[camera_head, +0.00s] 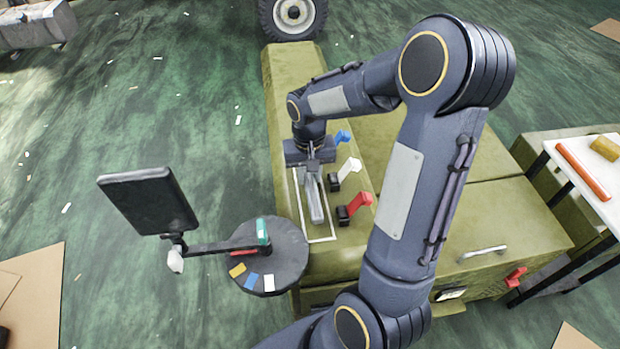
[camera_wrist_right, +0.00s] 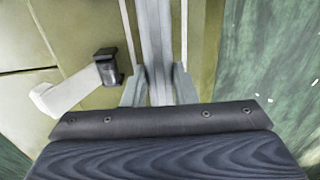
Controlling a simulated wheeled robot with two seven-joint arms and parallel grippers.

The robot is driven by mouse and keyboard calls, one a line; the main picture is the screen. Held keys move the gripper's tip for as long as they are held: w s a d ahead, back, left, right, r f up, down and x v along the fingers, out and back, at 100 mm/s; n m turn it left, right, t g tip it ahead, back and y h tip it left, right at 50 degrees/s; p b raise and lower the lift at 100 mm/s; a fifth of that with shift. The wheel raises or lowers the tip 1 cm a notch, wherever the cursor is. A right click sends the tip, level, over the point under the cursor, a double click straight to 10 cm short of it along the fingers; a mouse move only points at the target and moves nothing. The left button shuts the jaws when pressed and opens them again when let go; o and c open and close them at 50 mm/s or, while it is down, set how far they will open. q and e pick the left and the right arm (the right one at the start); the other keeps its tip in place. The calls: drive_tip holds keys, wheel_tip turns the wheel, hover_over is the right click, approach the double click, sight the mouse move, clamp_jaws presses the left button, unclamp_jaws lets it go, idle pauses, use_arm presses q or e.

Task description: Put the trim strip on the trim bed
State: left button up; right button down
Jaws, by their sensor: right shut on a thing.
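The trim strip (camera_head: 316,203) is a long grey bar. My right gripper (camera_head: 313,168) points down and is shut on it near its far part. The trim bed (camera_head: 318,233) looks to be the white-outlined rectangle on the olive-green chassis. The strip lies lengthwise within this outline as seen from above. In the right wrist view, the strip (camera_wrist_right: 155,45) runs between the two fingers (camera_wrist_right: 158,88), with the white lines on both sides. I cannot tell whether it touches the surface or hangs just above it. The left gripper is out of view.
Blue (camera_head: 342,137), white (camera_head: 349,167) and red (camera_head: 360,203) levered clamps stand along the bed's right side. A round dark tray (camera_head: 285,272) with coloured pieces is at the front left, beside a black screen (camera_head: 150,200). A white table (camera_head: 585,170) stands at right.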

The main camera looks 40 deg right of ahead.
drive_tip(key=shift+f, duration=1)
drive_tip(key=shift+f, duration=0.15)
drive_tip(key=c, duration=1.2)
unclamp_jaws()
drive_tip(key=shift+o, duration=0.2)
